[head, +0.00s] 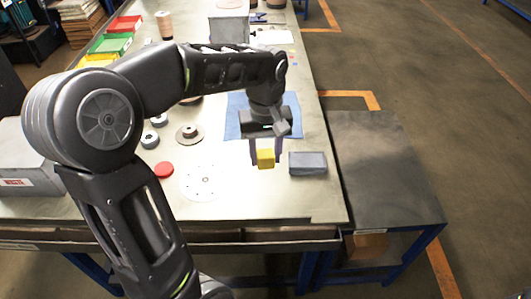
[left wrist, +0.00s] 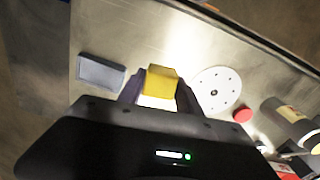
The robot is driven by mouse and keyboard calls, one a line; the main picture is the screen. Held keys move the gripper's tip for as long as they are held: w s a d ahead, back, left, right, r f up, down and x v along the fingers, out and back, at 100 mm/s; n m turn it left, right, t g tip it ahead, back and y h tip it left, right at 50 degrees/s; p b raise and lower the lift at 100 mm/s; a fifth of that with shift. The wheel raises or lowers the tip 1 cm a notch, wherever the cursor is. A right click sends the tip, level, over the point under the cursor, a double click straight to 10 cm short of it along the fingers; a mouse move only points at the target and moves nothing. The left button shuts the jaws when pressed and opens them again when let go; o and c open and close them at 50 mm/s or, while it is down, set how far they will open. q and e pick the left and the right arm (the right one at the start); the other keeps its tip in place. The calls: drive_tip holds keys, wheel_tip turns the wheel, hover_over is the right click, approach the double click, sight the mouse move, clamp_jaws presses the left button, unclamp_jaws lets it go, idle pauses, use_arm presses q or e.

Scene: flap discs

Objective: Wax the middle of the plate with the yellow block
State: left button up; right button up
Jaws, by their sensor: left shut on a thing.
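My left gripper (head: 265,151) is shut on the yellow block (head: 265,160), which hangs below the fingers. In the left wrist view the block (left wrist: 162,80) sits between the two fingers. A pale round plate (head: 200,182) with several small holes lies on the table, left of the block in the head view. It also shows in the left wrist view (left wrist: 216,90), to the right of the block and apart from it. Whether the block touches the table is hard to tell. My right gripper is in neither view.
A grey block (head: 308,163) lies just right of the gripper. A red disc (head: 164,169) lies left of the plate. A blue cloth (head: 236,127) lies behind the gripper. Several discs, coloured bins (head: 108,45) and a grey box (head: 229,28) stand farther back.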

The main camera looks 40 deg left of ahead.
sight(265, 188)
use_arm(q)
wheel_tip(265, 188, down, 9)
drive_tip(key=b, duration=0.6)
drive_tip(key=shift+r, duration=0.1)
drive_tip(key=shift+f+b, duration=0.6)
drive_tip(key=shift+b, duration=0.05)
idle(0.6)
drive_tip(key=o, duration=0.9)
drive_tip(key=shift+c, duration=0.2)
drive_tip(key=shift+r, duration=0.2)
drive_tip(key=shift+r+p, duration=0.35)
drive_tip(key=shift+p, duration=0.1)
